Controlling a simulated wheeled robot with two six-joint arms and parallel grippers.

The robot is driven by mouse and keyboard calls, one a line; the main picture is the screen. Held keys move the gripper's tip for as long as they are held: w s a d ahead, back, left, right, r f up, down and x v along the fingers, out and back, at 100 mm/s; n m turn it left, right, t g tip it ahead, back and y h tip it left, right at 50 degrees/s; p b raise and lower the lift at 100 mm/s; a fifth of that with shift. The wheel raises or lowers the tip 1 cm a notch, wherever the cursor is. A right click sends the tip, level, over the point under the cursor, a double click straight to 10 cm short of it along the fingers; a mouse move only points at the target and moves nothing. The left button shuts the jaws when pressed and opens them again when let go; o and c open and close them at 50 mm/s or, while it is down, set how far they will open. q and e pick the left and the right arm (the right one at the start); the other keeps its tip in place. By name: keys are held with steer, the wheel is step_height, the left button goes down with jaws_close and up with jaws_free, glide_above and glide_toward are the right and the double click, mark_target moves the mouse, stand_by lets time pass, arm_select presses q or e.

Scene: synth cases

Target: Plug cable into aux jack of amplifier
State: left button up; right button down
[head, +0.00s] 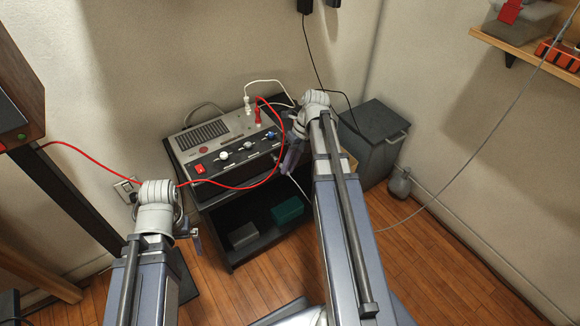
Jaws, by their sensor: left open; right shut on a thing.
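The amplifier (232,150), a grey box with a vented top, several knobs and a red switch on its front, sits on a black shelf unit. A red plug and a white plug (247,104) stand in its top at the right. My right gripper (287,163) is at the amplifier's right front corner. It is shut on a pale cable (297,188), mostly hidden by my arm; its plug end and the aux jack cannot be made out. My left gripper (196,240) is open and empty, low to the left of the shelf unit.
A red cable (100,165) runs from the left across the amplifier's front. The black shelf (225,262) below holds a grey box (243,236) and a green box (287,211). A dark bin (372,140) stands at the right. A wall outlet (126,188) is at the left.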

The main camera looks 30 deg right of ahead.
steer(key=shift+w, duration=0.95)
steer(key=c, duration=0.8)
jaws_free()
steer(key=shift+o, duration=0.2)
steer(key=shift+a, duration=0.1)
steer(key=shift+r, duration=0.1)
steer(key=p+v, duration=0.7)
steer(key=shift+r, duration=0.3)
